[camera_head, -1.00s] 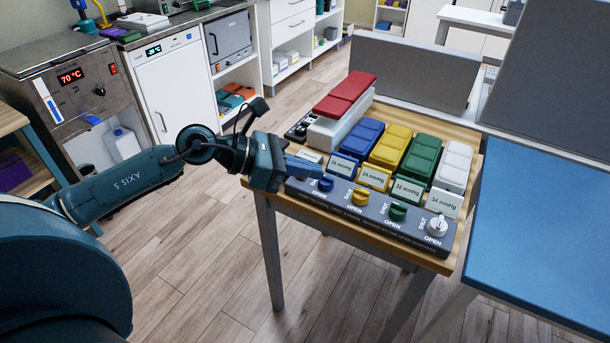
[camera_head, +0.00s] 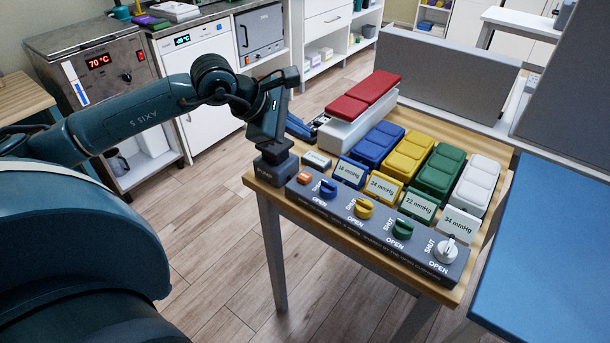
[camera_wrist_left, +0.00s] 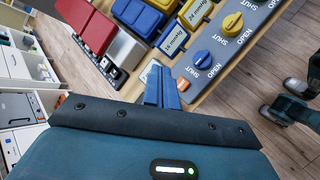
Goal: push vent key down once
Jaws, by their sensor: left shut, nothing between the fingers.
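A grey control panel (camera_head: 345,222) runs along the table's front edge, with blue, yellow, green and white knobs. A small orange key (camera_head: 304,178) sits at its left end, beside the blue knob (camera_head: 328,188); the orange key also shows in the left wrist view (camera_wrist_left: 183,85). I cannot read a vent label on it. My left gripper (camera_head: 300,128) is shut and empty, above the table's left end. In the left wrist view, its blue fingers (camera_wrist_left: 161,86) appear beside the orange key, with a white label card partly hidden behind them. Contact cannot be told. My right gripper is not in view.
Blue (camera_head: 378,146), yellow (camera_head: 408,155), green (camera_head: 440,170) and white (camera_head: 477,184) cushioned blocks stand behind the panel with pressure cards. A red-topped white unit (camera_head: 345,130) stands behind the left end. A blue couch (camera_head: 555,250) is at right.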

